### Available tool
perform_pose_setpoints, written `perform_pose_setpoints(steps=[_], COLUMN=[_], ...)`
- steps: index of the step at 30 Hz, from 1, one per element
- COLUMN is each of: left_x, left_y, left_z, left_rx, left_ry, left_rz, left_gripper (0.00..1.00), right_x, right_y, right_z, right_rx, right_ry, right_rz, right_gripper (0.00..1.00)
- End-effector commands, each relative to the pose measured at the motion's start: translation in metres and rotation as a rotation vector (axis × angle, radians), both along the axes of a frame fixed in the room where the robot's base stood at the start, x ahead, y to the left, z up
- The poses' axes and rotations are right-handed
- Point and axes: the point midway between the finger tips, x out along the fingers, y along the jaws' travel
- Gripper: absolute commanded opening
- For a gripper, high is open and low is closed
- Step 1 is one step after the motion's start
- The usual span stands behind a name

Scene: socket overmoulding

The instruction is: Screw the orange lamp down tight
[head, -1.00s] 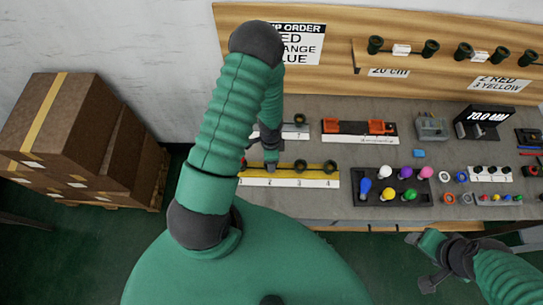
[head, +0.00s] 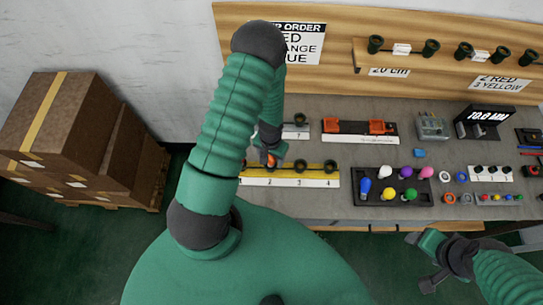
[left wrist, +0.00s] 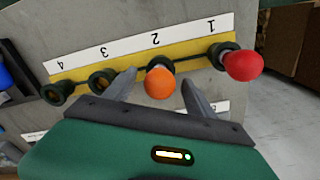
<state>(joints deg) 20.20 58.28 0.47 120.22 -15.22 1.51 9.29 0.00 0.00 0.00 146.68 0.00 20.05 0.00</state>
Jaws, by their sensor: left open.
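In the head view the orange lamp (head: 266,160) shows partly behind the left gripper (head: 270,155). A red lamp (left wrist: 243,66) is at position 1. The sockets at position 3 (left wrist: 101,80) and position 4 (left wrist: 57,92) hold no lamp. My right gripper (head: 430,265) is low at the right, away from the bench.
A black tray (head: 375,201) with several coloured lamps lies right of the strip. An orange-and-black fixture (head: 345,128) lies behind it. Cardboard boxes (head: 85,130) stand at the left. Bare bench shows between the strip and the back fixtures.

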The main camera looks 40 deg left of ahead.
Motion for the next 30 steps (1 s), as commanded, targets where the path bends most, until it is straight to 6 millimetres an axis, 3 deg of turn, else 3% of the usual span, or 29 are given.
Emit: perform_pose_setpoints(steps=[17, 30], left_x=[0.0001, -0.0002], left_y=[-0.0002, -0.0006], left_z=[0.0005, 0.0031], left_rx=[0.001, 0.001], left_ry=[0.000, 0.000], left_rz=[0.966, 0.981], left_gripper=[0.64, 0.64], right_x=[0.0000, 0.0000], right_y=[0.0000, 0.0000], right_z=[0.0021, 0.0042], right_rx=[0.000, 0.000], right_ry=[0.000, 0.000], right_rz=[0.000, 0.000], right_gripper=[0.64, 0.64])
